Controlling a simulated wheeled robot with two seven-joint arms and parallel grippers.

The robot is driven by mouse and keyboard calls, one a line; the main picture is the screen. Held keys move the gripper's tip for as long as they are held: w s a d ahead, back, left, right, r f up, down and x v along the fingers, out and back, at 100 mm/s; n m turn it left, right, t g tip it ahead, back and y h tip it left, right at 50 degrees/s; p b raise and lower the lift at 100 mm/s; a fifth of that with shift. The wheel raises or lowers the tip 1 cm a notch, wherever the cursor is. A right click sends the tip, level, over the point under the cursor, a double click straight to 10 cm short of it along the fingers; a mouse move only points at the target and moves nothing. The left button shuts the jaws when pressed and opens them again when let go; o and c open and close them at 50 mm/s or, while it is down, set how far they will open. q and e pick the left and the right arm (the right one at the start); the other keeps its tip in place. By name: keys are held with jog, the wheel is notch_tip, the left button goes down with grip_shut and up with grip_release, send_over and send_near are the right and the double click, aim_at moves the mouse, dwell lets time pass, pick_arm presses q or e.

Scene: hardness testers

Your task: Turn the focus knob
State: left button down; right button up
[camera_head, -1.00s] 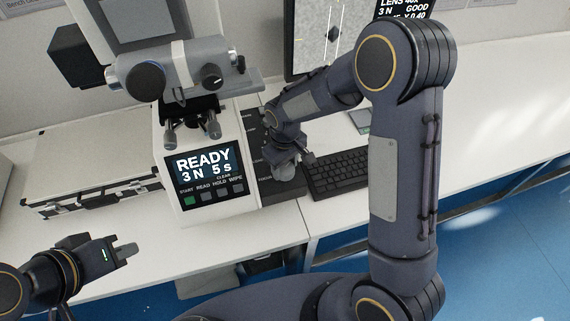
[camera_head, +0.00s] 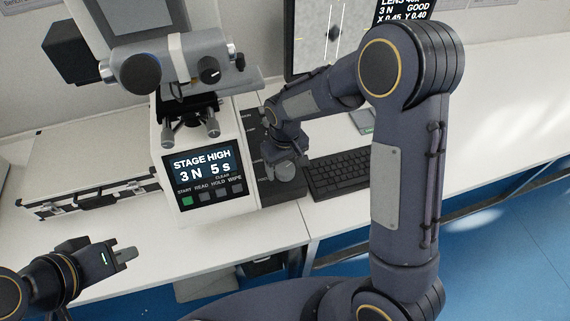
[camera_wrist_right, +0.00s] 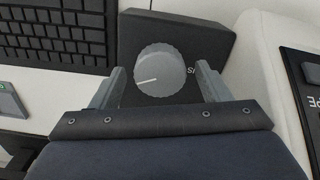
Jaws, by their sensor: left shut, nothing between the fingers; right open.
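A ribbed grey knob (camera_wrist_right: 161,71) with a white pointer line sits on a dark block in the right wrist view. A label beside it, starting with "S", is mostly hidden. My right gripper (camera_wrist_right: 160,78) is open, with one finger on each side of the knob; I cannot tell whether they touch it. In the head view my right gripper (camera_head: 285,160) is low beside the tester's right side. The tester (camera_head: 212,140) also carries a black knob (camera_head: 141,76) and a small dark knob (camera_head: 209,71) on its head. My left gripper (camera_head: 124,255) is shut and empty, over the table front.
The tester display (camera_head: 203,167) reads "STAGE HIGH, 3 N 5 s", above several buttons. A keyboard (camera_head: 342,174) lies right of my right gripper, with a monitor (camera_head: 318,38) behind. A silver case (camera_head: 90,165) lies left of the tester. The table is clear at the far right.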

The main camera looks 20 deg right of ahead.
aim_at(284, 167)
notch_tip(284, 167, up, 8)
jog(key=shift+f+b, duration=0.1)
jog(key=shift+b, duration=0.25)
jog(key=shift+f, duration=0.1)
dwell(1.8)
jog(key=shift+w+f+b, duration=0.15)
jog(key=shift+f+b, duration=0.2)
jog(key=shift+b, duration=0.5)
jog(key=shift+f, duration=0.35)
notch_tip(284, 167, down, 7)
jog(key=shift+r+p, duration=0.1)
jog(key=shift+p, duration=0.35)
jog(key=shift+c, duration=0.4)
